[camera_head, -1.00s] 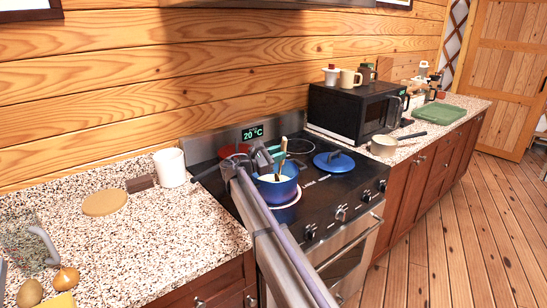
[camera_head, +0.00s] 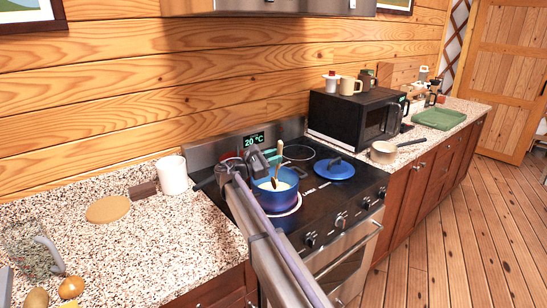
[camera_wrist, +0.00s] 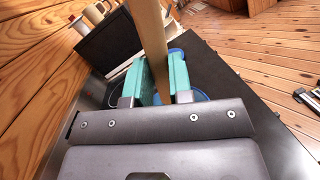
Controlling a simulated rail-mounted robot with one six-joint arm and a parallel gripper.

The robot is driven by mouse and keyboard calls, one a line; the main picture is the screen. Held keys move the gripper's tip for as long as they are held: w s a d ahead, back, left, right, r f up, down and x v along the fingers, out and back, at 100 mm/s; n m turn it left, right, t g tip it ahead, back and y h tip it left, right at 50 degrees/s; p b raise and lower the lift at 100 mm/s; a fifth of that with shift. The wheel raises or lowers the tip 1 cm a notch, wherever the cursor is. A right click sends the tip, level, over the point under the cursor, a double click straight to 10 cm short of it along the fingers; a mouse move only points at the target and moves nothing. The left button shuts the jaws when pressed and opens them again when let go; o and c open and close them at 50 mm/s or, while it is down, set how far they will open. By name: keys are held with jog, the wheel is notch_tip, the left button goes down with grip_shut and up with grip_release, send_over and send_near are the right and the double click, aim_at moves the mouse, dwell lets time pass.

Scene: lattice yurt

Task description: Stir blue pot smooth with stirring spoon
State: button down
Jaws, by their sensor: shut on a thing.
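The blue pot (camera_head: 283,199) stands on a front burner of the black stovetop, with pale contents (camera_head: 284,185) inside. My gripper (camera_head: 275,160) is just above the pot's back rim. It is shut on the wooden stirring spoon (camera_head: 279,150), whose lower end dips into the pot. In the wrist view my gripper's teal fingers (camera_wrist: 164,80) press on both sides of the spoon's handle (camera_wrist: 152,35). The pot is mostly hidden there behind the fingers.
A blue lid (camera_head: 335,165) lies on the stovetop (camera_head: 325,198) right of the pot. A white canister (camera_head: 172,174) and a round board (camera_head: 108,209) sit on the left counter. A black microwave (camera_head: 352,118) and a small saucepan (camera_head: 384,152) are to the right.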

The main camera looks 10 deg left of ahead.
notch_tip(320, 180, up, 7)
jog(key=s+p, duration=0.3)
jog(key=p, duration=0.3)
jog(key=shift+d, duration=0.35)
jog(key=shift+w, duration=0.1)
notch_tip(320, 180, up, 5)
jog(key=p, duration=0.5)
jog(key=shift+f, duration=0.1)
